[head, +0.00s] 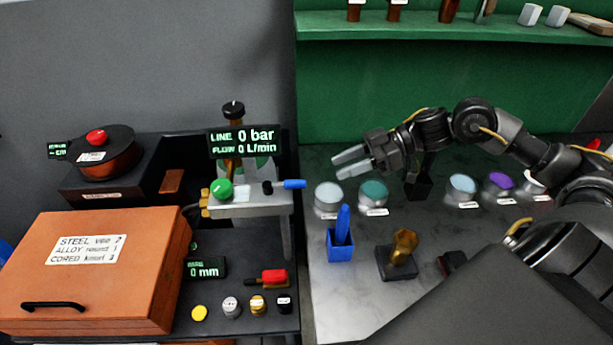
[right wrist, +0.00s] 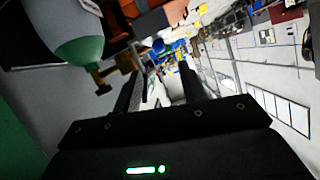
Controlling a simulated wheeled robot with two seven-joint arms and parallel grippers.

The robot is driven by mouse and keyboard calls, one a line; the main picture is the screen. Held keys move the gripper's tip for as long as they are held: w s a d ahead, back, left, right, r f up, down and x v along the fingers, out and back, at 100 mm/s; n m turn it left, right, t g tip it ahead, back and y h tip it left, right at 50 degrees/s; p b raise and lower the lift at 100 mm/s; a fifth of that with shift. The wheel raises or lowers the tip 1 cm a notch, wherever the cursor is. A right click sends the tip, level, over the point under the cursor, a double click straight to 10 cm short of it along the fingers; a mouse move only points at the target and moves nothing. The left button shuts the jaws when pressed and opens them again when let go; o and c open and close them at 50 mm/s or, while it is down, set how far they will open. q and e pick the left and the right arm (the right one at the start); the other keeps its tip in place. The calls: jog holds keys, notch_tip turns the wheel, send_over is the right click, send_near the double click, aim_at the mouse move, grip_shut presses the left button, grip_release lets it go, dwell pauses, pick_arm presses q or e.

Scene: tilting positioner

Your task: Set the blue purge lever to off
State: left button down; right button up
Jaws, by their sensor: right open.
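The blue purge lever (head: 293,184) sticks out to the right from the grey valve block (head: 250,205), lying about level, its black pivot at its left end. A green knob (head: 221,188) sits on the same block. A display (head: 243,141) above reads line 0 bar, flow 0 L/min. My right gripper (head: 337,165) is open and empty, right of the lever and a little higher in the picture, its fingers pointing left and apart from it. In the right wrist view its fingers (right wrist: 160,82) are spread; I cannot pick out the lever there. My left gripper is not in view.
An orange case (head: 110,285) and a wire spool (head: 105,155) stand left. Below the block are a red-handled tool (head: 268,278) and several small knobs. On the marble top are a blue holder (head: 340,248), a brass piece (head: 403,246) and several round jars.

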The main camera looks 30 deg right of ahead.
jog(key=p, duration=0.3)
send_near(284, 186)
notch_tip(284, 186, down, 3)
jog(key=w+a, duration=0.2)
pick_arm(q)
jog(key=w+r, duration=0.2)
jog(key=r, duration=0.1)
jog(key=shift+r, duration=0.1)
pick_arm(e)
jog(key=shift+w+a+f, duration=0.1)
jog(key=shift+a+f, duration=0.05)
jog(key=shift+a, duration=0.4)
jog(key=shift+c, duration=0.3)
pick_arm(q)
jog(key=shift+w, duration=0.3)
pick_arm(e)
grip_shut()
jog(key=shift+a, duration=0.1)
